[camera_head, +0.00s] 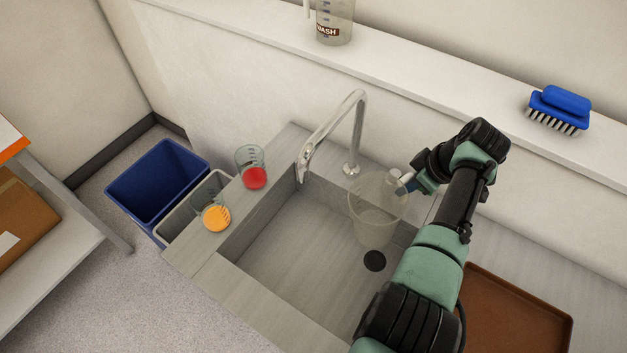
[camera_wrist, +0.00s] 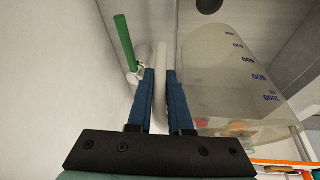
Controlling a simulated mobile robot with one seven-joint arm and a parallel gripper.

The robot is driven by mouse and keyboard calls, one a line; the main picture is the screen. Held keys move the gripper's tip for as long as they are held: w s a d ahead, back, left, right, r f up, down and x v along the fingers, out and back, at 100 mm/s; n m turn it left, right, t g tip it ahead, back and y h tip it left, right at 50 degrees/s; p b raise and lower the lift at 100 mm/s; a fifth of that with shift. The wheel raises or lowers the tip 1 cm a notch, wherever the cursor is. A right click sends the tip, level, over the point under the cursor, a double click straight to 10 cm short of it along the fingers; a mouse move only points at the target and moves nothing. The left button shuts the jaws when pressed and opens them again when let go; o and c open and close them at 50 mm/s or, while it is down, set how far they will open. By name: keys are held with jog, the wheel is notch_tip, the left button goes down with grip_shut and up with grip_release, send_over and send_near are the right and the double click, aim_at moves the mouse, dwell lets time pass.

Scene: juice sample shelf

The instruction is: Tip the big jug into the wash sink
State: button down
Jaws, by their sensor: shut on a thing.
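The big clear jug (camera_head: 372,222) hangs over the right part of the wash sink (camera_head: 285,250), near the back wall and the black drain (camera_head: 374,261). It looks roughly upright, and I see no coloured liquid in it. My gripper (camera_head: 408,181) is at the jug's right side. In the wrist view my gripper (camera_wrist: 160,85) is shut on the jug's pale handle (camera_wrist: 161,60), and the jug (camera_wrist: 235,75) shows blue volume marks to the right of the fingers.
A tap (camera_head: 352,125) arches at the sink's back. A jug labelled WASH (camera_head: 332,22) and a blue brush (camera_head: 560,105) stand on the ledge. A brown tray (camera_head: 515,325) lies right.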

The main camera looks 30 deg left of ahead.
jog(key=shift+w+d+f+g+b, duration=0.1)
jog(key=shift+w+f+g+b, duration=0.35)
jog(key=shift+b, duration=2.45)
jog(key=shift+s+f+g+y+b, duration=0.15)
jog(key=shift+g+y+b, duration=0.15)
jog(key=shift+b, duration=0.5)
jog(key=shift+r, duration=0.25)
